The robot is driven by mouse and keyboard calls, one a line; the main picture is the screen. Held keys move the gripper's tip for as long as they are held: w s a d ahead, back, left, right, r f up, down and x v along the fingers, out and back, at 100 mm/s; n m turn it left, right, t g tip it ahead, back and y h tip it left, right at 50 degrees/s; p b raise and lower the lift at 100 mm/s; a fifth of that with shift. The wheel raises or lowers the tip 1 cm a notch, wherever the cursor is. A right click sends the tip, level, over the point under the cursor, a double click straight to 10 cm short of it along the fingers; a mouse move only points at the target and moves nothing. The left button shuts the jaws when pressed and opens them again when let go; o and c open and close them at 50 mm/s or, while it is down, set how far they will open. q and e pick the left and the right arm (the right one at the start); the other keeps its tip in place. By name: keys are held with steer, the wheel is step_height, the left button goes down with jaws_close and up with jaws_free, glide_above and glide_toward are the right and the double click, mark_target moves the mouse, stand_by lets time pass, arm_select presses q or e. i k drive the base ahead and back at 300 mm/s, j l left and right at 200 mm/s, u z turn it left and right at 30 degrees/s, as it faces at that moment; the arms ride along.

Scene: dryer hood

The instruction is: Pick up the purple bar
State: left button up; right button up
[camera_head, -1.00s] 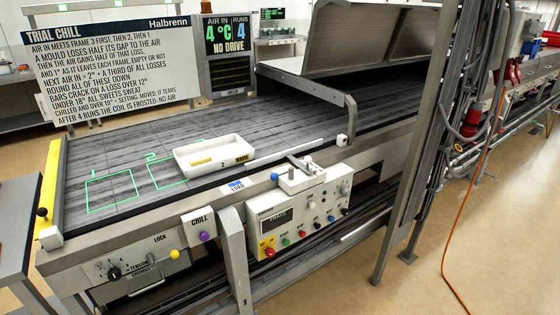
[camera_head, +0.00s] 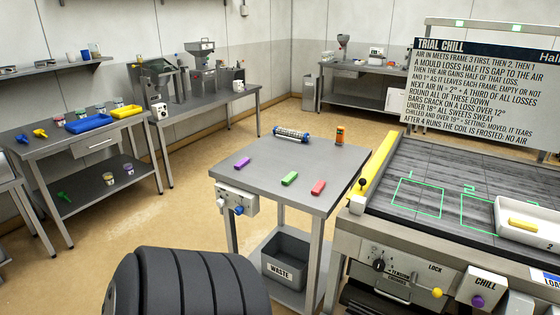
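The purple bar (camera_head: 242,163) lies on the left part of a small grey table (camera_head: 262,185). A green bar (camera_head: 289,179) and a red bar (camera_head: 318,187) lie to its right on the same table, apart from each other. A dark, ribbed, rounded shape (camera_head: 188,284) at the bottom left looks like part of my own arm. No gripper fingers show, so neither gripper can be seen.
The conveyor (camera_head: 455,190) adjoins on the right, with a white tray (camera_head: 528,224). Floor is free on the left.

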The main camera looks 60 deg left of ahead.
mark_target(239, 166)
steer(key=u, duration=2.35)
